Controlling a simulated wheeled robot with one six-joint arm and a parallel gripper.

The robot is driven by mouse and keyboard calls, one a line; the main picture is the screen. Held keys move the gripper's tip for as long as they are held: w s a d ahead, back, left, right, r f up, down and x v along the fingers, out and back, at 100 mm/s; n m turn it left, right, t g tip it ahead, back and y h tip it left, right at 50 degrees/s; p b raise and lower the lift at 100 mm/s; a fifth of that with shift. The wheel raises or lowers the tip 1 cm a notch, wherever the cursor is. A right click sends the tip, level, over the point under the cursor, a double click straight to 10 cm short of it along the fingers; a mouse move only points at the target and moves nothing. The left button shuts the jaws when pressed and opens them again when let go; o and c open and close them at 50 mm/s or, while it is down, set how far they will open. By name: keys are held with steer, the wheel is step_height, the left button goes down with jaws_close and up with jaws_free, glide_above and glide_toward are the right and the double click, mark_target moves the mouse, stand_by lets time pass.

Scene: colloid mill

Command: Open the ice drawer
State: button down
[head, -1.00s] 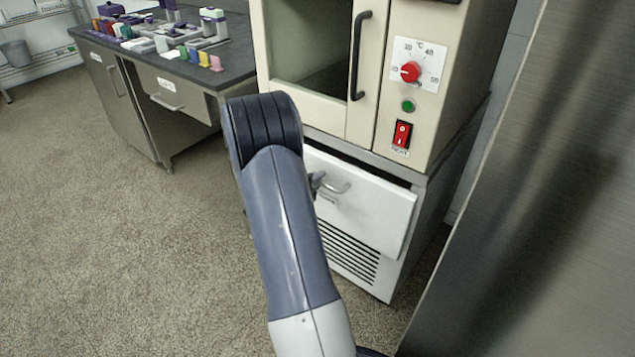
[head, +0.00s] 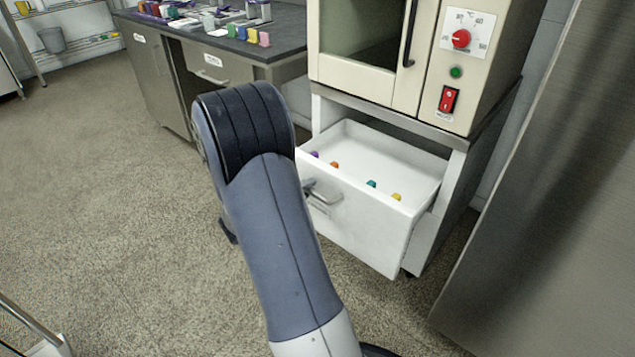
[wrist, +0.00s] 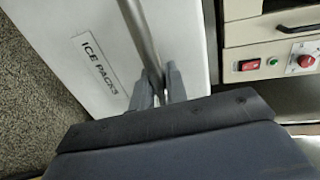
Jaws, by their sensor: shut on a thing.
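The white ice drawer (head: 357,222) is pulled well out of the cabinet under the incubator in the head view. Several small coloured items lie inside it, among them an orange one and a teal one (head: 371,183). In the wrist view the drawer front (wrist: 75,65) carries a label reading "ICE PACKS". My gripper (wrist: 159,88) is shut on the drawer's metal handle (wrist: 140,35), with a finger on each side of the bar. In the head view my arm hides part of the drawer's left side, while the handle (head: 322,193) shows beside it.
The cream incubator (head: 385,90) with a red dial (head: 461,38) and red switch (head: 448,99) stands above the drawer. A large steel panel (head: 550,200) rises close on the right. A dark-topped bench (head: 225,45) stands at back left. The speckled floor at left is clear.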

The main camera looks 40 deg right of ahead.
steer(key=shift+f+v, duration=0.25)
steer(key=shift+v, duration=0.9)
steer(key=c, duration=1.5)
jaws_free()
steer(key=p+v, duration=0.2)
steer(key=v, duration=0.8)
steer(key=shift+a, duration=0.4)
steer(key=shift+d, duration=0.1)
steer(key=shift+b+x, duration=1.05)
steer(key=shift+x, duration=4.35)
